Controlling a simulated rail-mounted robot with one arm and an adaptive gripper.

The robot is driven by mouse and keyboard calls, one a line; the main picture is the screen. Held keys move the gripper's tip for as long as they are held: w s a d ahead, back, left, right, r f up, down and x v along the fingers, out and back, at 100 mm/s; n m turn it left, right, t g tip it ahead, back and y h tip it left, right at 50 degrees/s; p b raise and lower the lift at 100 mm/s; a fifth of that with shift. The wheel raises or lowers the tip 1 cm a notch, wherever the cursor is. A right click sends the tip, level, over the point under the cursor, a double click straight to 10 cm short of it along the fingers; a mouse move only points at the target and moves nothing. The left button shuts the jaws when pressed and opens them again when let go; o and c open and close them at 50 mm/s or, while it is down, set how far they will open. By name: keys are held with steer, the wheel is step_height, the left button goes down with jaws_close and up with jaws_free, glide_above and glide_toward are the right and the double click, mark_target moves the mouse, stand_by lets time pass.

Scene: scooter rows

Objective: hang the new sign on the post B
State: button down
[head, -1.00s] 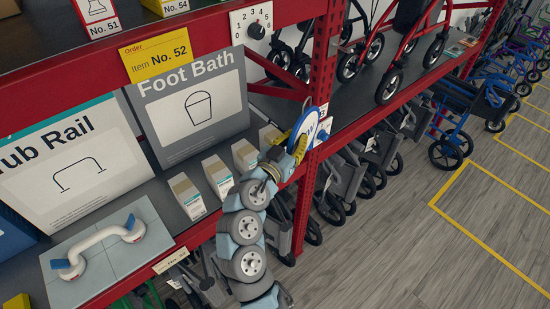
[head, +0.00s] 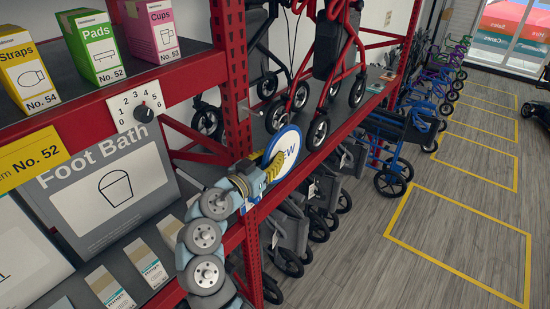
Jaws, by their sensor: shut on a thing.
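The new sign (head: 287,150) is a round white disc with a blue rim and partly visible lettering ending in "EW". My gripper (head: 263,172) is shut on it at its lower left edge, in the middle of the head view. The gripper partly covers the disc. The sign is in front of the red shelf rack, just right of a perforated red upright (head: 231,90). I see no letter B on any post, so I cannot tell which is post B.
The rack shelf (head: 325,143) with red walkers runs behind the sign. Folded grey wheelchairs (head: 290,225) stand below. A Foot Bath box (head: 105,190) is at left.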

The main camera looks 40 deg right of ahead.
steer(key=w+a+f+b, duration=0.1)
steer(key=w+b, duration=0.1)
steer(key=w, duration=0.6)
steer(key=shift+w+a, duration=0.2)
steer(key=shift+w, duration=0.2)
stand_by(0.8)
steer(key=shift+w+f+b, duration=0.35)
steer(key=shift+w+b, duration=0.05)
steer(key=shift+b, duration=1.6)
steer(key=c, duration=1.2)
jaws_free()
steer(key=shift+o, duration=0.2)
steer(key=shift+a, duration=0.1)
